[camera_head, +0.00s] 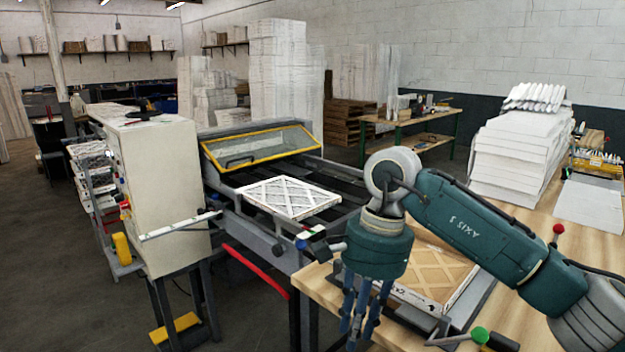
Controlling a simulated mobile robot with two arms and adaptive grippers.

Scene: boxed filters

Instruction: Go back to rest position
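My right arm comes in from the right, and its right gripper (359,328) points straight down in front of the wooden table's left end. Its blue fingers hang roughly parallel with gaps between them, and I see nothing held in them. A boxed filter (432,268) with a cardboard lattice lies in a grey fixture on the table, partly hidden behind the gripper and forearm. Another boxed filter (288,197), white with a lattice face, lies flat on the machine's conveyor. My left gripper is not in view.
The conveyor machine (260,150) with a yellow-framed clear cover stands at centre, beside a beige cabinet (168,190). A stack of white boxes (515,155) stands at the back of the wooden table (540,222). A green knob (480,335) is at the front right.

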